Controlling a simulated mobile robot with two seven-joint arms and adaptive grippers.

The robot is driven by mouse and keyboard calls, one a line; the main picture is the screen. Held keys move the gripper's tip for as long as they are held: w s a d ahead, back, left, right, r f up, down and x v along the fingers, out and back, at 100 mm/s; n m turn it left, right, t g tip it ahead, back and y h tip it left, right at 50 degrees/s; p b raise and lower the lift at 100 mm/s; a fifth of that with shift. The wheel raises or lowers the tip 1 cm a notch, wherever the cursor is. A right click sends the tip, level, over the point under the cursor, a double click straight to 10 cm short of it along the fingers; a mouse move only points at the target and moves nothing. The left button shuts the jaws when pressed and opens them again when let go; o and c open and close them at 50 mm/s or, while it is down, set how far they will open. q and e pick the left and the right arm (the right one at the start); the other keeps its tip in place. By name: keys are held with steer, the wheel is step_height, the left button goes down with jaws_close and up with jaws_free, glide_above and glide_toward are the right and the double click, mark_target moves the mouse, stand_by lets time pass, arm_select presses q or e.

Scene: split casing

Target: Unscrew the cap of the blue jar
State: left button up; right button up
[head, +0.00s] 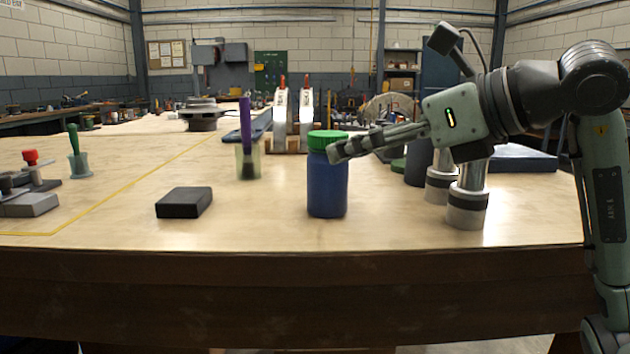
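The blue jar (327,190) stands upright on the wooden table, near its front edge. Its green cap (326,137) sits on top. My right gripper (338,152) comes in from the right, with its fingers roughly level and pointing left. The near finger overlaps the cap's lower right edge and the top of the jar. The view is side-on, so I cannot tell whether the fingers touch the cap or how far apart they are. My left gripper is out of view.
A black block (184,203) lies left of the jar. A clear cup with a purple-handled tool (246,125) stands behind it. Metal cylinders (467,200) stand right of the jar beneath my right arm. The table between block and jar is clear.

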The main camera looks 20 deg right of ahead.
mark_target(327, 175)
steer(key=x, duration=0.7)
steer(key=shift+w+r+p, duration=0.1)
steer(key=shift+w+p, duration=0.25)
steer(key=shift+w, duration=0.05)
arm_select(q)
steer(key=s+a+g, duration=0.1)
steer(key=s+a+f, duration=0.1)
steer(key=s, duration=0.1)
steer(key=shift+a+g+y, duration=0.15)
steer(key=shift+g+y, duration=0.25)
arm_select(e)
steer(key=c, duration=1.7)
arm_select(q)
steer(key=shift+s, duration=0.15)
arm_select(e)
steer(key=shift+d+r, duration=0.1)
steer(key=shift+r, duration=0.05)
